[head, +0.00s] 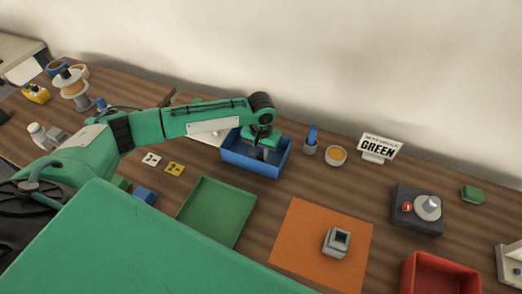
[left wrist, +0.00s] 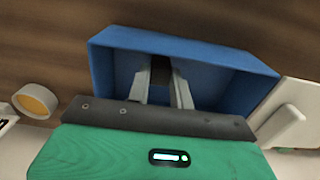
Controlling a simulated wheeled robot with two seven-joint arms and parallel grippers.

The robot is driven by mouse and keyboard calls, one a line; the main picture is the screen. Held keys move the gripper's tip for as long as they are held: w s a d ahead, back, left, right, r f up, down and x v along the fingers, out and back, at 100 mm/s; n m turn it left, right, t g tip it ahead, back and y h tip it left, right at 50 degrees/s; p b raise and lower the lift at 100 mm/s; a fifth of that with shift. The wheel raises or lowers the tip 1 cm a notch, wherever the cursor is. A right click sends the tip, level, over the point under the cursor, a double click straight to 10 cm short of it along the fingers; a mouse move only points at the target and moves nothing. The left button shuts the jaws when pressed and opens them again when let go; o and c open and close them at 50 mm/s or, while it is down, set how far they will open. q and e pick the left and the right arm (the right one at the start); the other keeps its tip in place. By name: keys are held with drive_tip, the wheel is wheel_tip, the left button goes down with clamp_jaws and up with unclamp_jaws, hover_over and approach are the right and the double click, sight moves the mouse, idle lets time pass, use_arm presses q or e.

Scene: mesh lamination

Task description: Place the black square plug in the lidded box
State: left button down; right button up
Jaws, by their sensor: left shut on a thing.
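My left gripper (head: 262,155) reaches down into the open blue box (head: 238,170). In the left wrist view its two pale fingers (left wrist: 162,85) are shut on a small dark block, which looks like the black square plug (left wrist: 160,68). The plug is inside the box's outline; whether it touches the floor cannot be told. The blue box (left wrist: 240,88) has no lid on it. A white lid (head: 207,137) with a knob lies beside it, partly behind my arm, and also shows in the left wrist view (left wrist: 300,112). My right gripper is not in view.
A green tray (head: 215,210) stands in front of the box. An orange mat (head: 300,225) bears a grey square socket (head: 336,242). A red bin (head: 440,275), a black switch box (head: 417,212) and a GREEN sign (head: 377,149) are to the right.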

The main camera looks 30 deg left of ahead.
sight(261, 154)
use_arm(q)
drive_tip(key=shift+f, duration=0.1)
drive_tip(key=c, duration=1.2)
unclamp_jaws()
drive_tip(key=shift+c, duration=0.2)
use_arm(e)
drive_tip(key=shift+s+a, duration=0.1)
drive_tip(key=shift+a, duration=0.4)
use_arm(q)
wheel_tip(261, 154, up, 12)
drive_tip(key=b, duration=0.3)
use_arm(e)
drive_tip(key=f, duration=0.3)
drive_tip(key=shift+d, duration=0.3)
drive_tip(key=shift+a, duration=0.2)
